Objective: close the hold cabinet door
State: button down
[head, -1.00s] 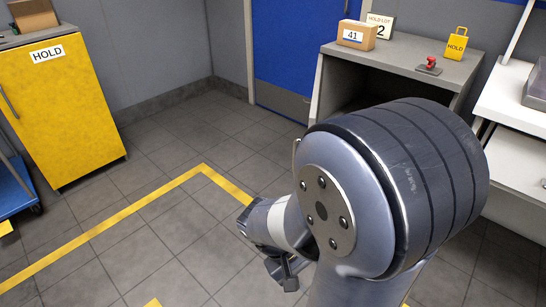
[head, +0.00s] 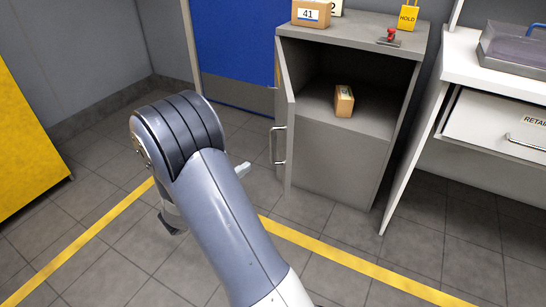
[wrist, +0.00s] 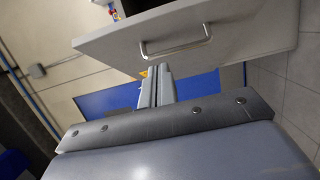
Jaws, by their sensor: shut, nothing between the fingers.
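A grey cabinet (head: 338,160) stands open in the head view, its upper interior showing. Its door (head: 285,110) is swung out at the left side, seen nearly edge-on, with a metal bar handle (head: 278,145). A small brown carton (head: 344,101) sits inside. In the wrist view, the door panel (wrist: 245,40) and its handle (wrist: 177,50) fill the top. My gripper (head: 244,169) is left of the door in the head view, apparently clear of the handle. Its fingers (wrist: 157,72) are shut and empty, below the handle in the wrist view.
A box marked 41 (head: 310,13), a red stamp (head: 391,37) and a yellow HOLD tag (head: 408,16) are on the cabinet top. A white bench with a drawer (head: 497,125) stands right. A yellow cabinet (head: 25,140) stands left. Floor with yellow lines (head: 345,258) is clear in front.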

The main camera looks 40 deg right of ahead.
jog(key=s+d+b, duration=0.1)
jog(key=d, duration=1)
jog(key=shift+s+d+b, duration=0.1)
jog(key=shift+s+b, duration=0.1)
jog(key=shift+b, duration=0.1)
